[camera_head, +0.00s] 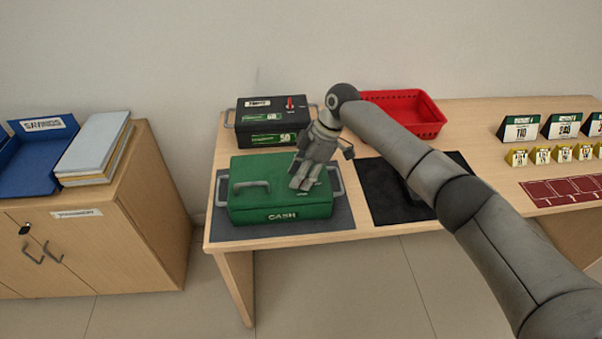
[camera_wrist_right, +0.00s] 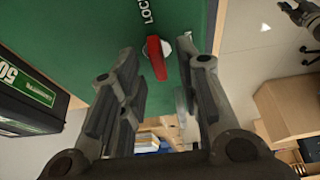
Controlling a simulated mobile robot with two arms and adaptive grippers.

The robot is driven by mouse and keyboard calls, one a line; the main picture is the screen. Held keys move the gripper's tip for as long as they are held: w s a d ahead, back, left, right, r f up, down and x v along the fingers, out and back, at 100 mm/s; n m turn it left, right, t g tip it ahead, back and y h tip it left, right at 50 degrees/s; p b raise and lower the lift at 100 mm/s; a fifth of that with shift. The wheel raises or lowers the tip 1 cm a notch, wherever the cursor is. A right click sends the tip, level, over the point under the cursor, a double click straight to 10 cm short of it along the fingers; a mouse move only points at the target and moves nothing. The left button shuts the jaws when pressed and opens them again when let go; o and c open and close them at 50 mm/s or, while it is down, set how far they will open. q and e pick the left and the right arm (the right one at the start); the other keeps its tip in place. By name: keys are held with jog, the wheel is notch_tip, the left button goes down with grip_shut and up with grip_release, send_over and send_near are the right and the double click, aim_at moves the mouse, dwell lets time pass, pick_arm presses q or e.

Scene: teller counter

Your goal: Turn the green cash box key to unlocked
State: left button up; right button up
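The green cash box (camera_head: 262,203) sits on a grey mat on the counter, with CASH on its front and a handle on its lid. My right gripper (camera_head: 305,184) points down over the right part of the lid and hides the key in the head view. In the right wrist view, the red key (camera_wrist_right: 156,58) stands out from the green surface beside part of a word starting LOC. The open fingers of my right gripper (camera_wrist_right: 163,66) lie on either side of the key, with gaps visible. What seems to be my left gripper (camera_wrist_right: 300,14) shows small at the upper right.
A black cash box (camera_head: 272,121) with a red key stands just behind the green one. A red basket (camera_head: 408,110) is behind my right arm. A dark mat (camera_head: 385,190) lies to the right. A cabinet (camera_head: 110,225) stands left, across a gap.

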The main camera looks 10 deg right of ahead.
jog(key=shift+a+f, duration=0.1)
jog(key=shift+f, duration=0.1)
grip_shut()
